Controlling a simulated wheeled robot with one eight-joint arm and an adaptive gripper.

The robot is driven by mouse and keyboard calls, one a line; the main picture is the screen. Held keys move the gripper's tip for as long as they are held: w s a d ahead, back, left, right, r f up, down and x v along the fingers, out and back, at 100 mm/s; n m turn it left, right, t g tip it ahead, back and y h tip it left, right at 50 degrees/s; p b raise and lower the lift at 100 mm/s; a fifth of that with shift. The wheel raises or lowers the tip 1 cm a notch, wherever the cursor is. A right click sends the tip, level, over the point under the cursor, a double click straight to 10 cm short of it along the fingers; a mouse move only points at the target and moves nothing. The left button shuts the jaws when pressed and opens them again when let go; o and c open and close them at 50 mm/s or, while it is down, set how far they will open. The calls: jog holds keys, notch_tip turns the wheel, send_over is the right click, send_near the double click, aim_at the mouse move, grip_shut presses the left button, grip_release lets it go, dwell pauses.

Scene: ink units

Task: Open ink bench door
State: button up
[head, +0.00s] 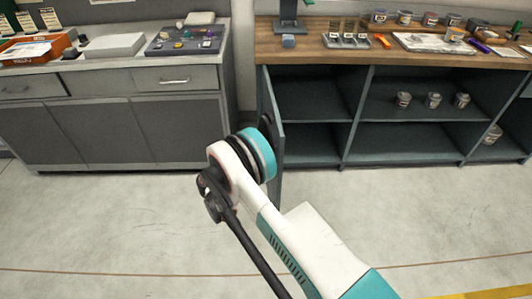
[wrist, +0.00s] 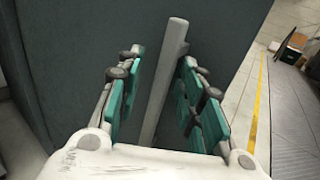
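The ink bench (head: 400,165) has a wooden top and dark open shelves, at the right in the head view. Its door (head: 275,120) stands swung far out at the left end of the bay, seen nearly edge-on. In the wrist view the dark door panel (wrist: 95,25) fills the middle. A grey bar handle (wrist: 177,32) runs between the fingers of my gripper (wrist: 162,60). The fingers are apart on both sides of the handle, with a gap showing on the left; contact on the right is unclear. In the head view my arm and the door hide the gripper.
A grey cabinet (head: 130,130) with drawers stands at the left. Several ink cans (head: 433,100) sit on the bench shelves, and jars and tools are on its top. The floor (head: 110,220) is clear in front. A yellow floor line (wrist: 259,100) shows at right in the wrist view.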

jog(key=v, duration=1.1)
